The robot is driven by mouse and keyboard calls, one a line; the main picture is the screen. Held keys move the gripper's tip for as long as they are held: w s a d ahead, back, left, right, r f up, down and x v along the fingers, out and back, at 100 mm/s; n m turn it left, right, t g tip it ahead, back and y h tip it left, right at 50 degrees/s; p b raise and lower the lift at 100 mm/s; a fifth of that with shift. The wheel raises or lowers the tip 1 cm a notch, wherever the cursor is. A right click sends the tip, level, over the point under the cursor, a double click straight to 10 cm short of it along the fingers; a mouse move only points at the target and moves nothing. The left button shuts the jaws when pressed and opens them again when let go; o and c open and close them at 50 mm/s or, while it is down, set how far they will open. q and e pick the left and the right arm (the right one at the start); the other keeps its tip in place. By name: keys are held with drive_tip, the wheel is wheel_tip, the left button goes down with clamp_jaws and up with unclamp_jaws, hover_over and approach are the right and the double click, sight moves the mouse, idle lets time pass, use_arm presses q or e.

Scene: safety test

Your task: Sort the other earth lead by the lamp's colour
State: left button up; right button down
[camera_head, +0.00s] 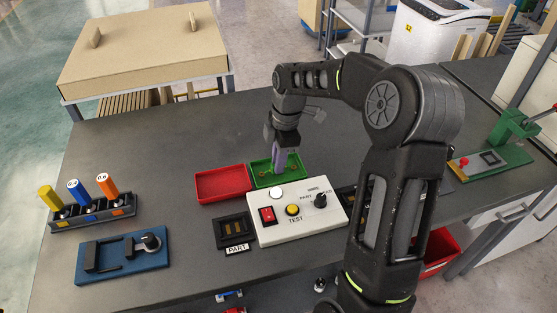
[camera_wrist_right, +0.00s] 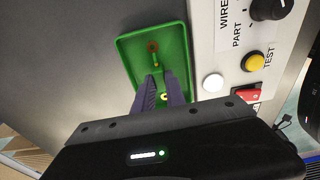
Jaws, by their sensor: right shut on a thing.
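My right gripper (camera_head: 279,168) reaches down into the green tray (camera_head: 257,181). In the right wrist view its two purple-grey fingers (camera_wrist_right: 160,92) are close together over the green tray (camera_wrist_right: 128,62), shut on an earth lead (camera_wrist_right: 164,97), of which only a small yellowish end shows between them. A coppery end (camera_wrist_right: 152,47) and a short piece lie just beyond the fingertips; I cannot tell whether they belong to the same lead. The white tester (camera_head: 325,213) has a round lamp (camera_head: 276,193) that looks white; it also shows in the wrist view (camera_wrist_right: 213,82). My left gripper is out of view.
A red tray (camera_head: 222,184) sits left of the green one and looks empty. The PART fixture (camera_head: 234,231) stands left of the tester. A blue fixture (camera_head: 123,255) and a rack of coloured-handled tools (camera_head: 92,212) are at the left. The table's back left is clear.

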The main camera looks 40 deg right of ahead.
drive_tip(key=shift+f, duration=0.25)
drive_tip(key=c, duration=1.3)
unclamp_jaws()
drive_tip(key=shift+r, duration=0.1)
drive_tip(key=shift+r+p, duration=2.55)
drive_tip(key=shift+r, duration=0.95)
drive_tip(key=shift+f, duration=0.1)
